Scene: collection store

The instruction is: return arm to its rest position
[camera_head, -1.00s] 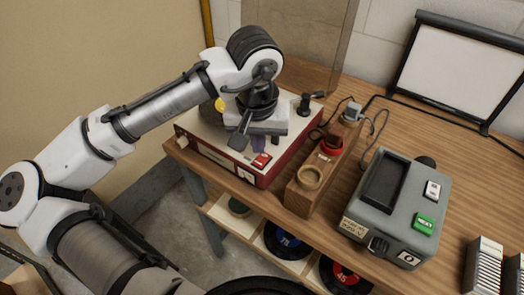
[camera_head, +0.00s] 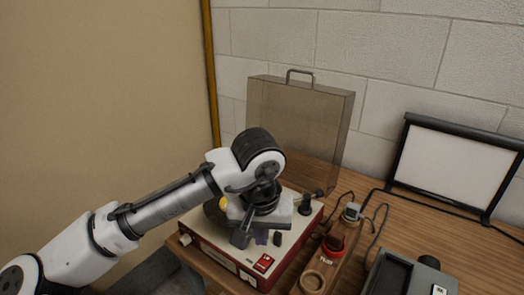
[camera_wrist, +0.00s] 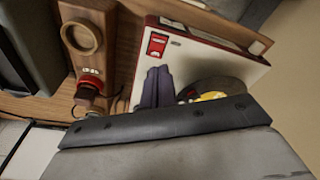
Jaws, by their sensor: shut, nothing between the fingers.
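My gripper (camera_head: 262,238) hangs over the record player (camera_head: 221,256), a cream-topped box with red sides and a red switch. My arm reaches to it from the lower left, bent at the wrist. In the wrist view the gripper's two dark purple fingers (camera_wrist: 157,86) are together with nothing between them. The record player's cream top (camera_wrist: 213,62) lies beyond them. Part of a dark disc with a yellow centre (camera_wrist: 212,96) shows beside the fingers. The wrist hides much of the deck in the head view.
A wooden block with a ring (camera_head: 313,281) and a red-collared part (camera_head: 333,247) stands right of the player. A grey device (camera_head: 393,276) is further right. A tinted cover (camera_head: 300,130) stands behind, and a framed white panel (camera_head: 452,165) at the back right.

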